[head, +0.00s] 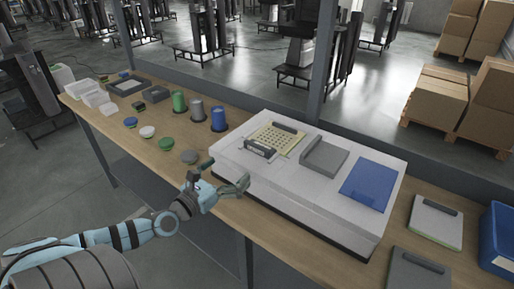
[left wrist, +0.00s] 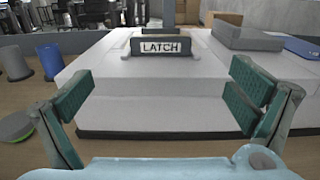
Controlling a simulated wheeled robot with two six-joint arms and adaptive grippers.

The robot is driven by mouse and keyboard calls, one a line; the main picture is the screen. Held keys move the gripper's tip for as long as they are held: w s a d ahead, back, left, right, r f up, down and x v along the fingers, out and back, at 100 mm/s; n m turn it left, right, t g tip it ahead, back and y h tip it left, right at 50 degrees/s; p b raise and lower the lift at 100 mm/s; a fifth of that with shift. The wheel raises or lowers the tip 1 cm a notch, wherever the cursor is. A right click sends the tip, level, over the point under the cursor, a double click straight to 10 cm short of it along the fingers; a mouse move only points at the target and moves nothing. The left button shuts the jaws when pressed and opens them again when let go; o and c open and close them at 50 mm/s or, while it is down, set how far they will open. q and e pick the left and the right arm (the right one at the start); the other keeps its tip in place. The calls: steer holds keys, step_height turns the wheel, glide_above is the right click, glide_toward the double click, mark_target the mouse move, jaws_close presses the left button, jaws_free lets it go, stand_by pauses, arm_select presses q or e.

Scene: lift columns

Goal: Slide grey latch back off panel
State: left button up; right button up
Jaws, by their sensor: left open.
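The latch is a dark grey bar lettered LATCH (left wrist: 161,47), upright on the white fixture box, straight ahead between my fingers in the left wrist view. In the head view the latch (head: 261,149) stands at the front edge of a yellow perforated panel (head: 275,138) on the white box (head: 310,213). My left gripper (head: 222,176) is open and empty at the front left of the box. In the left wrist view its green-padded fingers (left wrist: 160,100) are spread wide, short of the latch and apart from it. My right gripper is not in view.
A grey block (head: 325,157) and a blue panel (head: 368,187) lie right of the yellow panel. Green, grey and blue cylinders (head: 218,119) stand left of the box. Small discs (head: 190,157) lie near my left gripper. A blue bin (head: 497,240) is at far right.

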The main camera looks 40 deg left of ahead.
mark_target(256, 148)
arm_select(q)
steer(key=w, duration=1.3)
steer(key=shift+w+a, duration=0.1)
steer(key=shift+w, duration=0.2)
